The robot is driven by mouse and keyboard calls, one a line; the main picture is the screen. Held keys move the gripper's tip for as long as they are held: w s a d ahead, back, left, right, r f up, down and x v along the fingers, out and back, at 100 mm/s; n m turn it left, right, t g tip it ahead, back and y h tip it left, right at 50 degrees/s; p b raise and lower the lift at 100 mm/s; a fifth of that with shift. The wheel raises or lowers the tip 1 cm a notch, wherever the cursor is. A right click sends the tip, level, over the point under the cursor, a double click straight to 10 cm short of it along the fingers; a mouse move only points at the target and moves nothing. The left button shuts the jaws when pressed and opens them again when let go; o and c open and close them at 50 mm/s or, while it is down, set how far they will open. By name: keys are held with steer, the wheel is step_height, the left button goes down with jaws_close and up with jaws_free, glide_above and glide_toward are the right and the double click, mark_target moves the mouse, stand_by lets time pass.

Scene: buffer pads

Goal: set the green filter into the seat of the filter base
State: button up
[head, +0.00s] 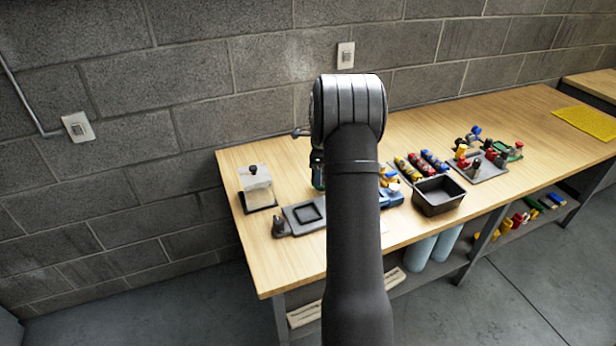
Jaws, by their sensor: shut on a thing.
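The filter base (293,222) is a grey plate on the near left of the bench, with a dark square seat marked out on its top and a dark knob at its left end. My arm stands in front of the bench and hides most of my gripper (317,170). Only a dark, green-tinted strip of it shows left of the arm, above and behind the filter base. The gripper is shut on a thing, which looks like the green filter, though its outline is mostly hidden. It is apart from the seat.
A pale block with a black knob (255,183) stands on a dark plate at the left. Right of my arm are a blue part (391,196), a black bin (438,196), rows of coloured pieces (421,163) and a grey board with coloured parts (481,170). A wall stands behind.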

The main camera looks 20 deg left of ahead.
steer(key=d+r, duration=0.1)
steer(key=d, duration=0.1)
steer(key=d+r, duration=0.1)
steer(key=shift+d+r, duration=0.15)
steer(key=shift+d, duration=0.2)
steer(key=s+a, duration=0.4)
steer(key=s, duration=0.4)
steer(key=shift+s+a+f, duration=0.1)
steer(key=shift+s+f, duration=0.05)
steer(key=shift+f, duration=1.5)
steer(key=shift+s+a+f, duration=0.1)
steer(key=shift+s+f, duration=0.05)
steer(key=shift+f, duration=1.5)
steer(key=shift+f, duration=1.15)
steer(key=o, duration=1.1)
steer(key=shift+c, duration=0.2)
steer(key=shift+r, duration=0.1)
step_height(320, 180, up, 17)
steer(key=shift+r, duration=0.15)
